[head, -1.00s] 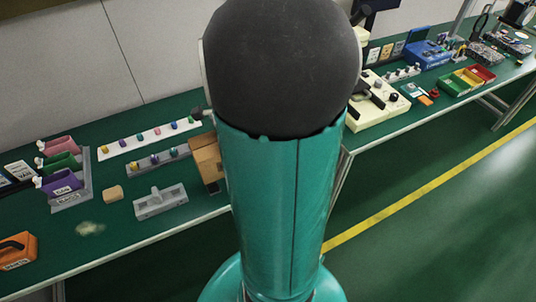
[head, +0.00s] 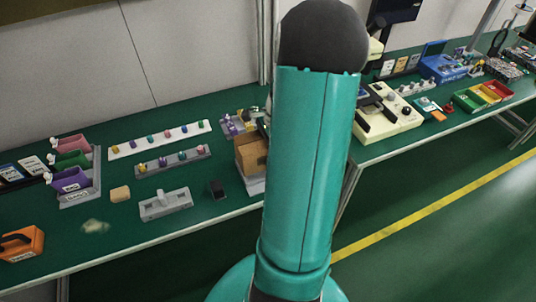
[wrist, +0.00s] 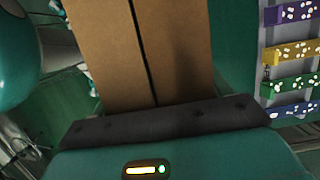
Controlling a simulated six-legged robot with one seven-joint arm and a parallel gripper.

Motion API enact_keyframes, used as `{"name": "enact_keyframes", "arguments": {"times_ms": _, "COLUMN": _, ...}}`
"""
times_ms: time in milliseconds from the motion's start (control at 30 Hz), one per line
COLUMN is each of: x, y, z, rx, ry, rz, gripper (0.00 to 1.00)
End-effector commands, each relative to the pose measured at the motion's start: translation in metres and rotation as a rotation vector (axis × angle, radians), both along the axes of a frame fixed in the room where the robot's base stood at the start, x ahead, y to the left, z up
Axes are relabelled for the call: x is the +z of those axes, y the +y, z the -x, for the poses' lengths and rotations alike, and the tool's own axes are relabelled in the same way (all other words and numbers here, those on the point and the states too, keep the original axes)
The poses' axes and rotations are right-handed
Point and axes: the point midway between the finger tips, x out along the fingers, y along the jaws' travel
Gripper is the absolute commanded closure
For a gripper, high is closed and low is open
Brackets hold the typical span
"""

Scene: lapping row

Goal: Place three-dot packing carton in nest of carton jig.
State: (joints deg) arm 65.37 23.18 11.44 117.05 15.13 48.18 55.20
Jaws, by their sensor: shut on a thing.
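A brown carton (head: 250,152) shows in the head view just left of my arm, above or on a pale grey block (head: 256,186) at the bench's front edge; I cannot tell whether they touch. In the wrist view the carton (wrist: 140,50) fills the upper middle, with a dark seam down its face. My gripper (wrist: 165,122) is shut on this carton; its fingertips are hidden. In the head view my arm hides the gripper and part of the carton. I see no dots on the carton. Whether the grey block is the jig, and where its nest is, I cannot tell.
A grey fixture (head: 166,204) and a small dark block (head: 217,188) lie left of the carton. Strips with coloured pegs (head: 172,161) stand behind them. Coloured dotted blocks (wrist: 290,85) sit close at right in the wrist view. Cream equipment (head: 388,118) stands right of my arm.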

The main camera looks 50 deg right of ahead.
Motion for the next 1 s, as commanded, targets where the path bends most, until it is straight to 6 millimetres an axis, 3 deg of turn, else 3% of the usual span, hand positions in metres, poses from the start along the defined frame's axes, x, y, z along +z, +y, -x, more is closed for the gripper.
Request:
{"name": "enact_keyframes", "arguments": {"times_ms": 267, "x": -0.022, "y": -0.019, "z": 0.001, "rx": -0.002, "ry": 0.001, "rz": -0.002, "gripper": 0.47}}
{"name": "enact_keyframes", "arguments": {"times_ms": 467, "x": -0.049, "y": -0.018, "z": 0.002, "rx": 0.0, "ry": 0.001, "rz": -0.003, "gripper": 0.47}}
{"name": "enact_keyframes", "arguments": {"times_ms": 833, "x": -0.054, "y": -0.018, "z": 0.001, "rx": 0.0, "ry": 0.001, "rz": 0.0, "gripper": 0.47}}
{"name": "enact_keyframes", "arguments": {"times_ms": 867, "x": -0.054, "y": -0.018, "z": 0.001, "rx": 0.001, "ry": 0.0, "rz": 0.0, "gripper": 0.21}}
{"name": "enact_keyframes", "arguments": {"times_ms": 967, "x": -0.054, "y": -0.018, "z": 0.001, "rx": 0.0, "ry": 0.0, "rz": 0.0, "gripper": 0.01}}
{"name": "enact_keyframes", "arguments": {"times_ms": 1000, "x": -0.054, "y": -0.018, "z": 0.001, "rx": 0.0, "ry": 0.0, "rz": 0.0, "gripper": 0.01}}
